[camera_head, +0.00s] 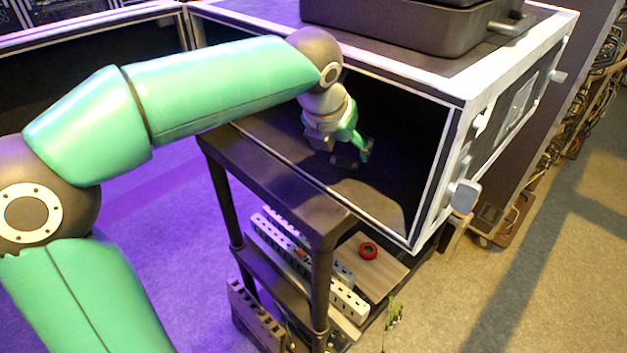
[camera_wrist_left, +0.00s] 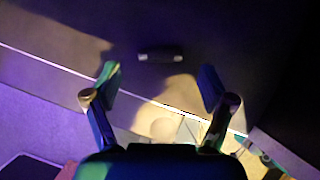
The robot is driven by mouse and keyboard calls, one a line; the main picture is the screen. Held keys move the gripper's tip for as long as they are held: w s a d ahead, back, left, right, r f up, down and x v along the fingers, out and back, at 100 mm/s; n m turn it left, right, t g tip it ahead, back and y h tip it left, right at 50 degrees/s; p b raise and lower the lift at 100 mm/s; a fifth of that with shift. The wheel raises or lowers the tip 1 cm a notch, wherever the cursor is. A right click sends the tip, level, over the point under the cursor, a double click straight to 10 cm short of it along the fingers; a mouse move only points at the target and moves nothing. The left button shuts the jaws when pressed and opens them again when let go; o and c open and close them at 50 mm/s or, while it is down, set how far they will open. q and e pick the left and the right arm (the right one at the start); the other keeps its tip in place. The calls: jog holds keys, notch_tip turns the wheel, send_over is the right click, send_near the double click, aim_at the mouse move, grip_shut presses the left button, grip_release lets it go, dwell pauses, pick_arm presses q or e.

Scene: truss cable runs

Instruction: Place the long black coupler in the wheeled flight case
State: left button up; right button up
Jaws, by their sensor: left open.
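The wheeled flight case (camera_head: 437,185) is a dark box with pale edges, and its near side is open. My left gripper (camera_head: 347,152) reaches into this opening, just above the case floor. In the left wrist view the long black coupler (camera_wrist_left: 160,56) lies on the dark surface inside the case, beyond the fingertips. Its ends look lighter. The open left fingers (camera_wrist_left: 159,84) stand wide apart with nothing between them. In the head view a small dark shape below the fingers looks like the coupler (camera_head: 344,161). My right gripper does not show clearly in either view.
A black rack (camera_head: 275,183) stands close in front of the case opening. A dark lidded case (camera_head: 400,25) sits on top. Open floor (camera_head: 500,300) lies at right.

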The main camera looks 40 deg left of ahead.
pick_arm(q)
jog(key=s+d+b, duration=0.2)
jog(key=s+d, duration=0.1)
jog(key=s, duration=0.9)
jog(key=shift+r, duration=0.3)
